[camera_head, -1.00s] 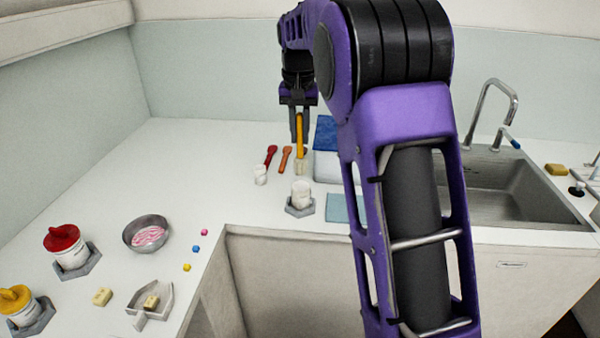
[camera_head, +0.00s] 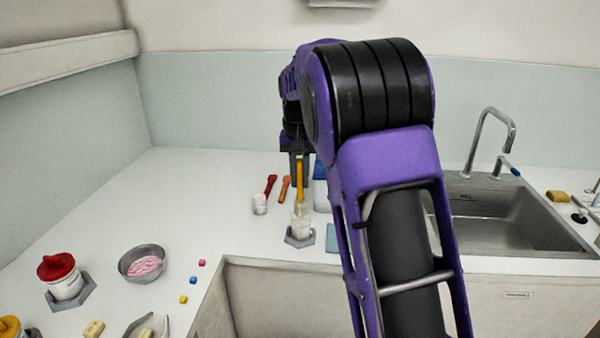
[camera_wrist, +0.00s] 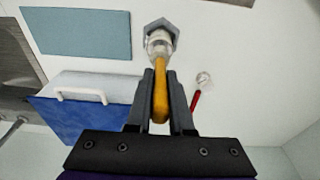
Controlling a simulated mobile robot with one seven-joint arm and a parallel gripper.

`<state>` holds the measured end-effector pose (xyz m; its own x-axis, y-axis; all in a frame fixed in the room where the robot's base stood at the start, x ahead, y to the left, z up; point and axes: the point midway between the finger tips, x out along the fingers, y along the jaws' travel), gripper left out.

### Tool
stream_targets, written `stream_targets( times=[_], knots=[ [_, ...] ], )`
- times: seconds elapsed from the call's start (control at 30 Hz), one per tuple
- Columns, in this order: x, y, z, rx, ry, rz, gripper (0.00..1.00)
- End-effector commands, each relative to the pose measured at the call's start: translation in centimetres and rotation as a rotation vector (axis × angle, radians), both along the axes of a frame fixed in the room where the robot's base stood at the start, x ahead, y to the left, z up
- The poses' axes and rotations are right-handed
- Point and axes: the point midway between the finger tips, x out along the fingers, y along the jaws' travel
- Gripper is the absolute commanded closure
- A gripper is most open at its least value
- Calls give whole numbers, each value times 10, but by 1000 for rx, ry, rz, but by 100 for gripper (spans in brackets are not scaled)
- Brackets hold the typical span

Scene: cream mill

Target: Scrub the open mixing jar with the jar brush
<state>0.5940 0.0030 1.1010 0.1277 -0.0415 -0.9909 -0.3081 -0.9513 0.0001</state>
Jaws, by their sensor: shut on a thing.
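My gripper (camera_head: 299,178) is shut on the yellow handle of the jar brush (camera_head: 300,172) and holds it upright, head down. The open mixing jar (camera_head: 300,230) is white and stands in a grey hexagonal holder (camera_head: 291,242) near the counter's front edge. The pale brush head is over the jar's mouth; I cannot tell how far inside it is. In the wrist view the yellow handle (camera_wrist: 160,92) lies between my fingers (camera_wrist: 160,78), and its head end overlaps the jar (camera_wrist: 157,38).
A blue-lidded box (camera_wrist: 80,125) and a blue-grey mat (camera_wrist: 80,32) are close by. The sink (camera_head: 500,215) is to the right.

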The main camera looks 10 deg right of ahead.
Motion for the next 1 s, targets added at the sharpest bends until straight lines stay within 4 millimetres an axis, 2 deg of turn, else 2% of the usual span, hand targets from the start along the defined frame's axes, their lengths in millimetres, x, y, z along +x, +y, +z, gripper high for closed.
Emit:
stream_targets(
  times=[0.7, 1.0],
  knots=[
    [0, 0, -52, 0, 0, -1, 100],
    [0, 0, -63, 0, 0, -1, 100]
  ],
)
